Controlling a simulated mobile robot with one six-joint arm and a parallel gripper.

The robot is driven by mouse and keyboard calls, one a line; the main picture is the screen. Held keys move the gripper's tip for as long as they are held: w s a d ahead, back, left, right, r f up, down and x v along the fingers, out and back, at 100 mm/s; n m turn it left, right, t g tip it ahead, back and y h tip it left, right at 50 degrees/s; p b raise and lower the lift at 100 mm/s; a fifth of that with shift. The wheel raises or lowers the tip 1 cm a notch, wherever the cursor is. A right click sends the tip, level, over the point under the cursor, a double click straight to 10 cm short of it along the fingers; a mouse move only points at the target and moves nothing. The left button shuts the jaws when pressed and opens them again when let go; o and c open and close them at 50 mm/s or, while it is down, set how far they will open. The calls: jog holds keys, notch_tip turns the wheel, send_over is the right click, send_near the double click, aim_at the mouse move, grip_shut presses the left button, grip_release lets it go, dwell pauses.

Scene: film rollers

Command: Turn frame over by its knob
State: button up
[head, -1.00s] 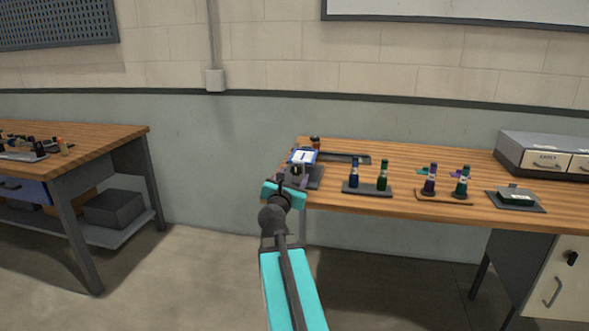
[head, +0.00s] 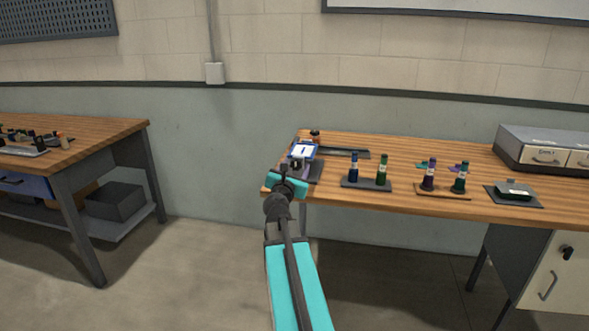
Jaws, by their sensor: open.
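The frame (head: 303,151) is a small white panel with a blue border and a dark mark on it, at the left end of the wooden bench. A dark round part that looks like its knob (head: 297,164) sits at its near side. My gripper (head: 290,176) is open at the bench's left front corner, just in front of the knob. The teal wrist and fingers hide part of the frame's dark stand (head: 315,171). I cannot tell whether the fingers are around the knob or short of it.
A dark flat strip (head: 345,153) lies behind.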

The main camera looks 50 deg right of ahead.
jog(key=shift+c, duration=0.4)
jog(key=c, duration=1)
jog(key=shift+a, duration=0.15)
